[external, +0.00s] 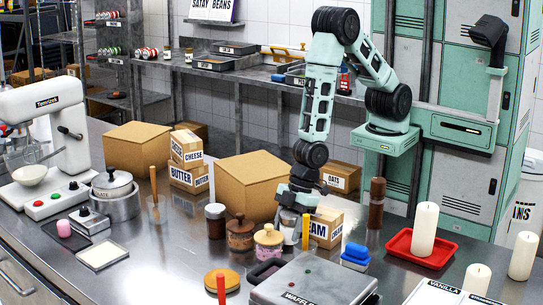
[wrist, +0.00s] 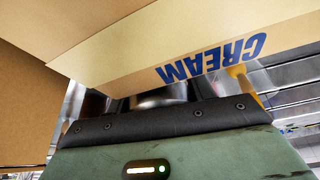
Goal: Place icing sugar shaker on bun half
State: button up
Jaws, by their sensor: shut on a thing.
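My gripper (external: 289,210) is low over the steel counter, beside the box marked CREAM. It is shut on a small grey, metallic thing (external: 287,223), which looks like the icing sugar shaker. In the wrist view a shiny metal cylinder (wrist: 158,98) shows just beyond the dark gripper edge; the fingertips are hidden there. Whether the shaker touches the counter cannot be told. A flat round orange-brown piece (external: 222,279) at the front of the counter may be the bun half; a red-topped stick stands in front of it.
The CREAM box (external: 327,229) stands close to the gripper and fills much of the wrist view. A large carton (external: 247,185) is behind it. Jars (external: 268,241) and a yellow upright thing (external: 306,231) stand close by. The waffle iron (external: 315,283) occupies the front.

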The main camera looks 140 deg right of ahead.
notch_tip(320, 180, up, 16)
jog(key=r+b, duration=0.1)
send_over(212, 281)
jog(key=s, duration=0.2)
jog(key=f, duration=1.5)
jog(key=shift+s+a, duration=0.1)
jog(key=shift+a, duration=0.1)
jog(key=shift+f, duration=0.2)
jog(key=o, duration=1.2)
jog(key=shift+c, duration=0.2)
